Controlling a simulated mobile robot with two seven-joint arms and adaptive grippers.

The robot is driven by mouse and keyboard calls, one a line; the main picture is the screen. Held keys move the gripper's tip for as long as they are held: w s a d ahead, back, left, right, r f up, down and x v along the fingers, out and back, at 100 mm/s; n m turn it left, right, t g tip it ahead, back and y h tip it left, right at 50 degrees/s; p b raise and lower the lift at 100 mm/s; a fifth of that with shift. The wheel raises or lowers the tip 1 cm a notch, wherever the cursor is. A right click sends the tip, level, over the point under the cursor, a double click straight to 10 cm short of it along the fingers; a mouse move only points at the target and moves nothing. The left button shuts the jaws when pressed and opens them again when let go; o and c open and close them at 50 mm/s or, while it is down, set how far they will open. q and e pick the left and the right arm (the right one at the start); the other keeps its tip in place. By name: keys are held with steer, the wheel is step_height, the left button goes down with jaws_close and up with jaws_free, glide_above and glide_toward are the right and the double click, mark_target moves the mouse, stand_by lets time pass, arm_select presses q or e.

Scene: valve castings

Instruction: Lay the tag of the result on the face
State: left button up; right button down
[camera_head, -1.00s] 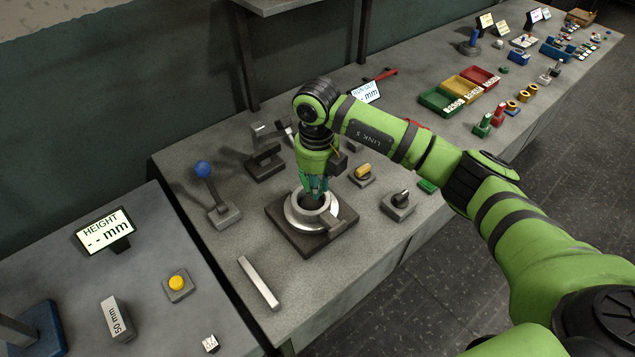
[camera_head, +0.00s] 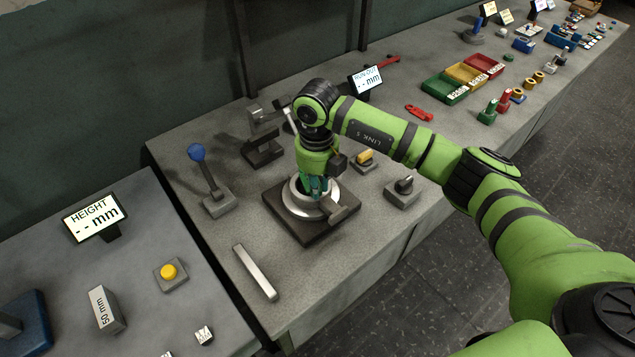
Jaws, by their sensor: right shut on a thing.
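My right gripper (camera_head: 315,196) points down over the pale metal ring-shaped casting (camera_head: 296,206), its fingertips at the bore. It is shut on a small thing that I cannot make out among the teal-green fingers. The casting sits on a dark square base (camera_head: 316,236) with a block at its right side. The casting's upper face is partly hidden by the gripper. A flat red piece, possibly a tag (camera_head: 420,112), lies on the bench beyond my arm. My left gripper is out of the picture.
Near the casting stand a blue-knobbed lever (camera_head: 197,153), a yellow-topped block (camera_head: 364,159) and a dark knob (camera_head: 404,186). A metal bar (camera_head: 255,272) lies in front. A RUN-OUT display (camera_head: 367,82) and coloured trays (camera_head: 444,90) stand behind. A HEIGHT display (camera_head: 94,217) is left.

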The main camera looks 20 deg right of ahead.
steer(key=shift+f, duration=0.25)
steer(key=c, duration=1.1)
jaws_free()
steer(key=shift+r, duration=0.1)
step_height(320, 180, up, 12)
steer(key=shift+a, duration=0.1)
